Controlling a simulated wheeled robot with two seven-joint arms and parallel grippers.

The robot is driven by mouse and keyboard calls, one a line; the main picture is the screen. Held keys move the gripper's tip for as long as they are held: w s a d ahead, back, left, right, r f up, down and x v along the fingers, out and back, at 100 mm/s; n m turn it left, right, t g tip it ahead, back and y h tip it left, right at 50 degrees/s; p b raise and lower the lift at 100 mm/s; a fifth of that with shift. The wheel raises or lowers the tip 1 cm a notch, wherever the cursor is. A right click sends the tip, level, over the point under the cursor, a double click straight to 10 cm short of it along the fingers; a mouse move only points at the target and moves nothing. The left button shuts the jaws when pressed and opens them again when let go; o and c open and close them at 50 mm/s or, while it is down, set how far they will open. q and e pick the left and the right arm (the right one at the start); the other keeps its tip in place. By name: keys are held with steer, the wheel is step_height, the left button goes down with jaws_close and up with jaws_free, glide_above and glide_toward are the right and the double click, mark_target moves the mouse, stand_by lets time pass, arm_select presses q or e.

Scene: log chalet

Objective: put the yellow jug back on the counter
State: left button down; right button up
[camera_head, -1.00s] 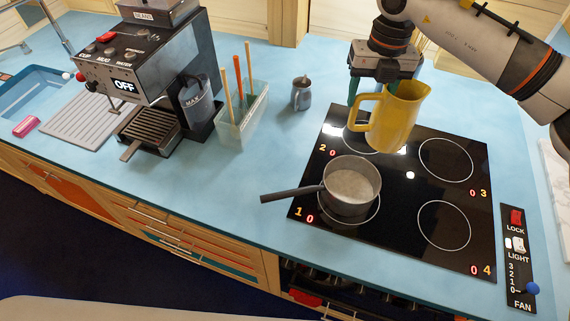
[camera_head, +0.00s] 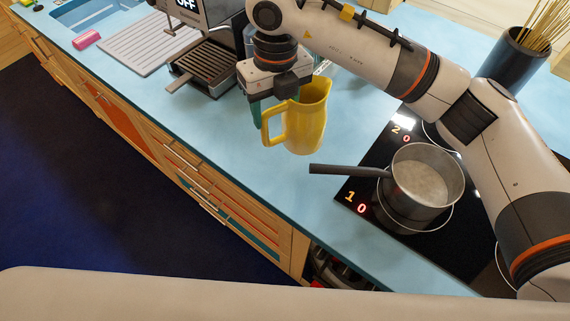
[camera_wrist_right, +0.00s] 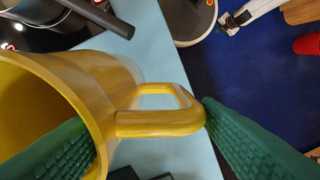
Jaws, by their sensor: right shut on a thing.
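The yellow jug (camera_head: 308,118) is upright in the head view, in front of the blue counter (camera_head: 170,95) surface, left of the hob. My right gripper (camera_head: 272,112) is shut on the jug near its handle, with the arm reaching in from the right. In the right wrist view the jug (camera_wrist_right: 95,75) fills the left side, and its handle lies between the green fingers (camera_wrist_right: 150,140). I cannot tell clearly whether the jug's base touches the counter. My left gripper is not in view.
A saucepan (camera_head: 424,180) with pale contents stands on the black hob (camera_head: 372,185), its handle pointing left toward the jug. The coffee machine (camera_head: 215,55) is behind left. A dark pot of sticks (camera_head: 510,62) is at back right.

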mark_target(274, 139)
steer(key=f+p, duration=0.1)
steer(key=f, duration=0.1)
steer(key=f+p, duration=0.1)
steer(key=f, duration=0.2)
steer(key=shift+s+a, duration=0.15)
steer(key=shift+a, duration=0.05)
step_height(274, 139, down, 4)
steer(key=shift+f+p, duration=0.25)
steer(key=shift+p, duration=0.55)
steer(key=shift+f, duration=0.35)
steer(key=shift+f+b, duration=0.15)
steer(key=shift+b, duration=0.15)
steer(key=o, duration=1.7)
